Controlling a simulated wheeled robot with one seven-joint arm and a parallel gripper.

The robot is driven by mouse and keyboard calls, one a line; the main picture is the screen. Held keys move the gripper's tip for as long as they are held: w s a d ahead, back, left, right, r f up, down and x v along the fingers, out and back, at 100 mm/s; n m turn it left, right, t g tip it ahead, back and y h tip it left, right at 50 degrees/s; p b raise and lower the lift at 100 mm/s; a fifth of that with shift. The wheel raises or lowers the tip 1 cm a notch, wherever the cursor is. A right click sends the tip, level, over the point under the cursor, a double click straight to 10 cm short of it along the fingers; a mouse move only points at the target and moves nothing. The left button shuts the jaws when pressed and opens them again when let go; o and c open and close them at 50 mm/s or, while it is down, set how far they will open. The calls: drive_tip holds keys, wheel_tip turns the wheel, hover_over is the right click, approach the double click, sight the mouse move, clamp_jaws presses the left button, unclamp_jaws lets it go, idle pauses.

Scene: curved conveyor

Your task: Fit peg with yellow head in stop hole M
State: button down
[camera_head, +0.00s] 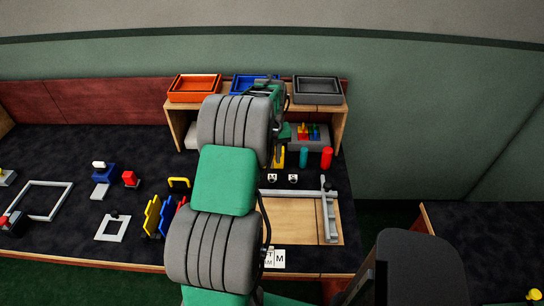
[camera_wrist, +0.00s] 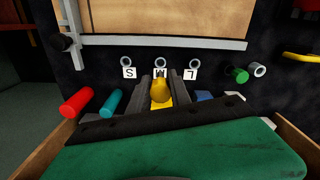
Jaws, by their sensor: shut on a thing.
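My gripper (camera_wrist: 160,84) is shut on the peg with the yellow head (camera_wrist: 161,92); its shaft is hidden. In the head view, yellow (camera_head: 279,157) shows beside my arm. In the wrist view, three grey ring-shaped holes stand in a row behind white label cards, read upside down. The middle ring is stop hole M (camera_wrist: 160,62), above card M (camera_wrist: 159,73); it is straight beyond the yellow head, and the peg appears apart from it. Ring S (camera_wrist: 126,62) is on its left and ring L (camera_wrist: 194,62) on its right. Card M also shows in the head view (camera_head: 272,178).
A teal cylinder (camera_head: 303,156) and a red cylinder (camera_head: 327,157) stand near the rings. A green peg (camera_wrist: 238,75) and another grey ring (camera_wrist: 258,70) are beyond L. A grey rail (camera_wrist: 150,42) edges the wooden board (camera_head: 290,215). Trays stand on the wooden shelf (camera_head: 338,127).

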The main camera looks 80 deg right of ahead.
drive_tip(key=shift+f+b, duration=1.55)
drive_tip(key=shift+f, duration=1.25)
drive_tip(key=shift+f, duration=0.15)
drive_tip(key=shift+f+b, duration=0.3)
drive_tip(key=shift+f, duration=0.05)
drive_tip(key=shift+f+b, duration=0.75)
drive_tip(key=shift+f, duration=0.5)
drive_tip(key=c, duration=1.1)
unclamp_jaws()
drive_tip(key=shift+r, duration=0.1)
wheel_tip(320, 180, up, 8)
drive_tip(key=shift+f+b, duration=0.2)
drive_tip(key=shift+b, duration=0.15)
